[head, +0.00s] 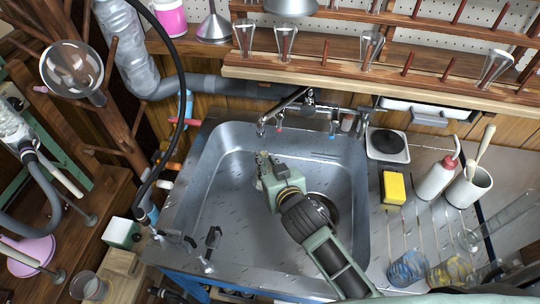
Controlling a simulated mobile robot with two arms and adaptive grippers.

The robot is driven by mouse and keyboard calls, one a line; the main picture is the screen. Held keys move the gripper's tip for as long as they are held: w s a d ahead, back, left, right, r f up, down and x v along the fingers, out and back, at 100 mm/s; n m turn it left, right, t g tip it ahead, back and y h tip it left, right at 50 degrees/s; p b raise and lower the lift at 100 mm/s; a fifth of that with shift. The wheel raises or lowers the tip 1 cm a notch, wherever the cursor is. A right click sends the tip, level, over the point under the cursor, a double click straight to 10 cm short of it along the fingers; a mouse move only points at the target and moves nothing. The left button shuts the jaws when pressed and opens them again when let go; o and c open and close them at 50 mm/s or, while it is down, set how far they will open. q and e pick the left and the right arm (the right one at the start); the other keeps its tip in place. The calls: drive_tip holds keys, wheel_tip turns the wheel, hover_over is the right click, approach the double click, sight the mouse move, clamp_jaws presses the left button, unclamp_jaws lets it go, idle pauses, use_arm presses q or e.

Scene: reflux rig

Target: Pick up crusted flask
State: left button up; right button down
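My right gripper (262,162) reaches into the metal sink (215,205) from the lower right, its fingers pointing to the back of the basin. I cannot tell whether it is open or shut, and no flask shows in it. Two glass vessels stand at the lower right: one with blue marks (408,268) and one with yellow marks (447,271). Both are partly cut off or covered, and I cannot tell whether either is crusted. A clear round flask (72,72) is at the upper left by the wooden peg stand. My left gripper is not in view.
A tap (290,107) stands at the sink's back edge. On the right drainboard are a yellow sponge (394,188), a wash bottle (437,180), a white cup (468,188) and clear glassware (500,222). A black hose (184,85) hangs left of the sink. Pegged shelves run behind.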

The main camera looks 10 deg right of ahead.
drive_tip(key=s+a+b, duration=0.1)
drive_tip(key=s+a, duration=0.1)
drive_tip(key=s, duration=0.4)
drive_tip(key=s+a+b, duration=0.1)
drive_tip(key=s+a, duration=0.2)
drive_tip(key=s, duration=0.4)
drive_tip(key=shift+a, duration=0.25)
drive_tip(key=shift+s, duration=0.15)
